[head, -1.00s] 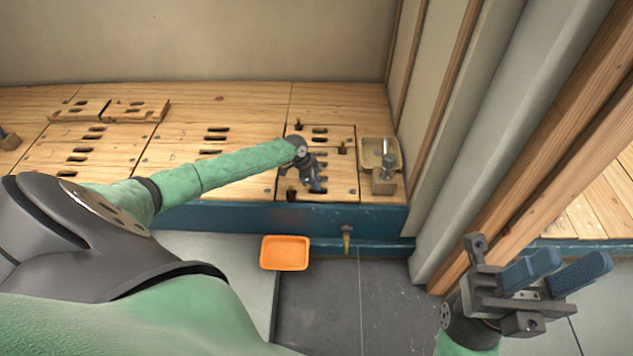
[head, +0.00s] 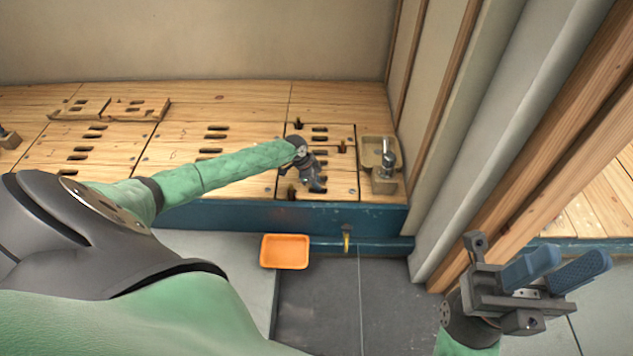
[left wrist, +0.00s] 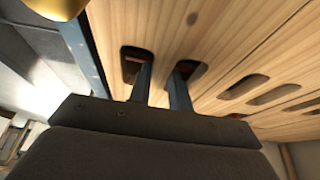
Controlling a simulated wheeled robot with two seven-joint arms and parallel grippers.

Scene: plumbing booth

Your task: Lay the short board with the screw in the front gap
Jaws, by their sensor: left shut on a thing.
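The short board (head: 343,184) lies at the front edge of the wooden deck, beside the blue front rail, and looks about level with the boards around it. My left gripper (head: 318,187) reaches down onto it. In the left wrist view, the two fingers (left wrist: 163,85) go into two slots of the board (left wrist: 205,50) and are shut on the wood between them. The screw cannot be made out; my gripper and arm hide part of the board. My right gripper (head: 555,270) is empty, with its two blue fingers apart, at the lower right, far from the board.
A wooden tray with a metal fitting (head: 385,170) stands right of the board. An orange tray (head: 285,252) sits below the blue rail (head: 240,214), near a brass valve (head: 347,238). Loose slotted boards (head: 135,108) lie at the back left. A post stands at right.

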